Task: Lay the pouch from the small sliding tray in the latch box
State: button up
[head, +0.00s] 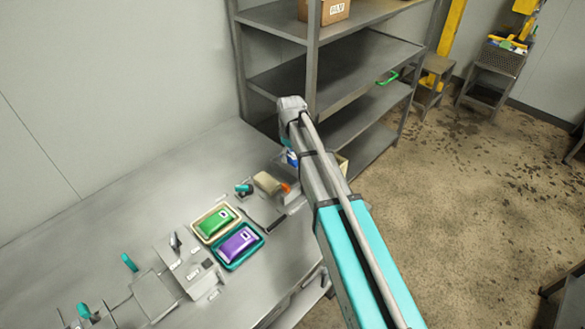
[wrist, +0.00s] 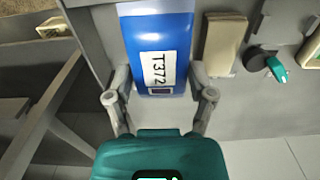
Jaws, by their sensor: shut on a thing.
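My gripper (wrist: 158,92) is shut on a blue pouch (wrist: 155,38) with a white label reading T372, its two fingers on either side of the pouch's near end. In the head view only a small blue part of the pouch (head: 292,157) shows beside my arm, and my arm hides the fingers. A green pouch (head: 217,222) lies in a cream tray (head: 197,229), and a purple pouch (head: 237,244) lies in a teal tray (head: 262,238). I cannot tell which fixture is the latch box or the small sliding tray.
A beige block (head: 266,183), also in the wrist view (wrist: 223,45), sits near a teal handle (head: 243,188). Grey fixtures with teal handles (head: 129,262) stand at the bench's left. A grey metal shelf (head: 330,70) rises behind my arm. The bench's back strip is clear.

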jog(key=b, duration=0.4)
send_over(293, 169)
jog(key=shift+s+f, duration=0.15)
jog(key=shift+f, duration=1)
jog(key=shift+s+f, duration=0.1)
jog(key=shift+f, duration=1.05)
jog(key=shift+w+f+b, duration=0.3)
jog(key=shift+f+b, duration=0.1)
jog(key=shift+f, duration=0.05)
jog(key=shift+f+b, duration=1.5)
jog(key=shift+f, duration=0.05)
jog(key=shift+f, duration=0.15)
jog(key=o, duration=1.1)
jog(key=shift+r, duration=0.2)
notch_tip(293, 169, up, 12)
jog(key=p, duration=1.2)
